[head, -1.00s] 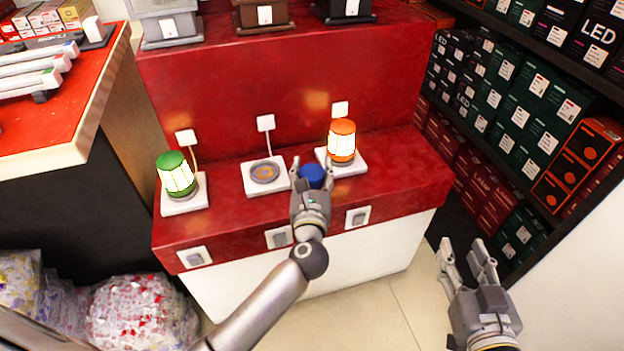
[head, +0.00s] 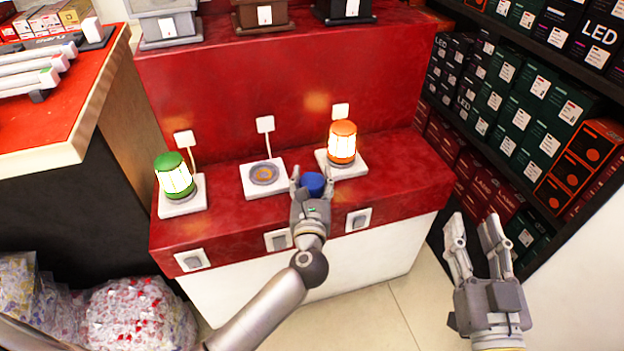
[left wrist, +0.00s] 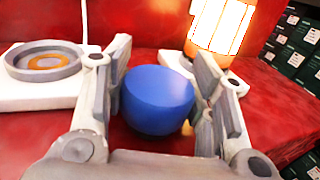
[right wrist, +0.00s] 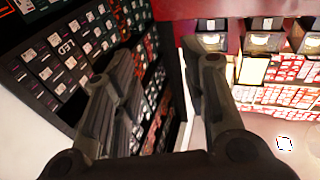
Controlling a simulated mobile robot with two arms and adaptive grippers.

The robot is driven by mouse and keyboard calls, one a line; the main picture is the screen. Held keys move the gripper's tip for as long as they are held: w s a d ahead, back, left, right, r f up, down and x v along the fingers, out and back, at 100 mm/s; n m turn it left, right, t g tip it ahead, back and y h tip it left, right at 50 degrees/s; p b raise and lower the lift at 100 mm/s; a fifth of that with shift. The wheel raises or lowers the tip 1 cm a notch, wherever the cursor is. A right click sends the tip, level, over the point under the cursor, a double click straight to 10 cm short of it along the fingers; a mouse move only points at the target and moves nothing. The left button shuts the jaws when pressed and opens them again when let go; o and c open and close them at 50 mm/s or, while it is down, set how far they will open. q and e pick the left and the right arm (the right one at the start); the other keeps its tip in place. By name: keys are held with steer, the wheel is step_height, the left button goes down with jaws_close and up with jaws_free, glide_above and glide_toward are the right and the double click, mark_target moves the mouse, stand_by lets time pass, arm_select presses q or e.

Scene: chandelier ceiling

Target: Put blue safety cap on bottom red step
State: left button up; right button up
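The blue safety cap (head: 313,184) is a small rounded blue piece at the lower red step (head: 225,224), just in front of the orange lamp's white base. It appears to rest on the step. My left gripper (head: 312,178) is at the cap, one finger on each side. The left wrist view shows the cap (left wrist: 157,100) between the spread fingers (left wrist: 160,95), very close to the pads; the fingers look open, though contact is hard to tell. My right gripper (head: 473,230) is open and empty, off to the right of the step.
On the lower step stand a green lit lamp (head: 175,177), an orange lit lamp (head: 342,143) and a white base with an empty round socket (head: 264,175). Switches (head: 278,240) line the front edge. Shelves of boxes (head: 520,120) stand right; a red-topped counter (head: 60,105) stands left.

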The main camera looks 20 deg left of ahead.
arm_select(q)
steer(key=o, duration=0.5)
steer(key=shift+c, duration=0.2)
